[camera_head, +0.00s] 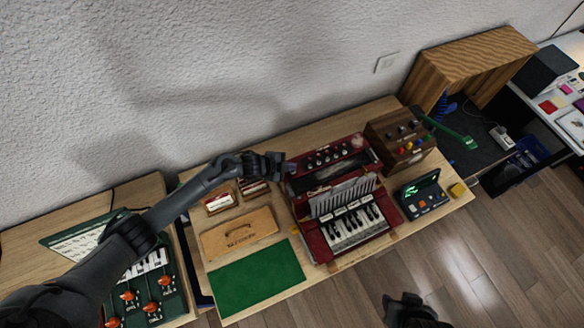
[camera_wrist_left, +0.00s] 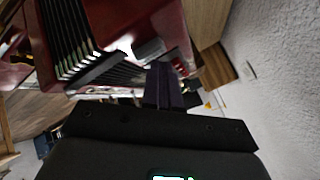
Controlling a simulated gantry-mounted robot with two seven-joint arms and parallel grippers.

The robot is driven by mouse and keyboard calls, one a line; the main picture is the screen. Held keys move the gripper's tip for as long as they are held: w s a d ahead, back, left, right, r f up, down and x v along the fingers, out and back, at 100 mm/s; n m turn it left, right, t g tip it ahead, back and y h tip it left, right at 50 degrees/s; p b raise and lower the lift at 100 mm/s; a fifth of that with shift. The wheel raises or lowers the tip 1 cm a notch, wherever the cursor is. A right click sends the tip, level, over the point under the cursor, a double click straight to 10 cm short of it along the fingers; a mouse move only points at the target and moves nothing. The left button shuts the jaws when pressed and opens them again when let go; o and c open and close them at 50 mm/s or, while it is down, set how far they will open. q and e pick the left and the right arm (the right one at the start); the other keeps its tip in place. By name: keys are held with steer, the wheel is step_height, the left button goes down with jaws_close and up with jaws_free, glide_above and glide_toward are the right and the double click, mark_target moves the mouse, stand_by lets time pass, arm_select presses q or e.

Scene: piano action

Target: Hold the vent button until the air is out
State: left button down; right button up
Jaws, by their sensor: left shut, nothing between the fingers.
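A red accordion (camera_head: 318,244) lies on the wooden bench in the head view, keys facing the front and a black knobbed panel at its back. Its red case (camera_wrist_left: 155,22) and dark pleated bellows (camera_wrist_left: 75,45) fill the upper left of the left wrist view. My left gripper (camera_head: 284,160) is shut and empty at the accordion's back left corner. In the wrist view its dark fingers (camera_wrist_left: 165,82) are close to the red case; I cannot tell whether they touch. I cannot make out the vent button. My right gripper (camera_head: 405,306) is at the lower edge, its jaws unclear.
A wooden box with knobs (camera_head: 400,138) and a dark case with a green screen (camera_head: 422,194) stand right of the accordion. A wooden case (camera_head: 238,232) and a green mat (camera_head: 257,276) lie left. The wall is close behind the bench.

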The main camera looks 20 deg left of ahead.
arm_select(q)
steer(key=shift+r+p, duration=0.4)
steer(key=shift+r, duration=0.25)
steer(key=shift+r, duration=0.25)
step_height(320, 180, up, 5)
steer(key=p, duration=0.4)
steer(key=shift+f, duration=0.2)
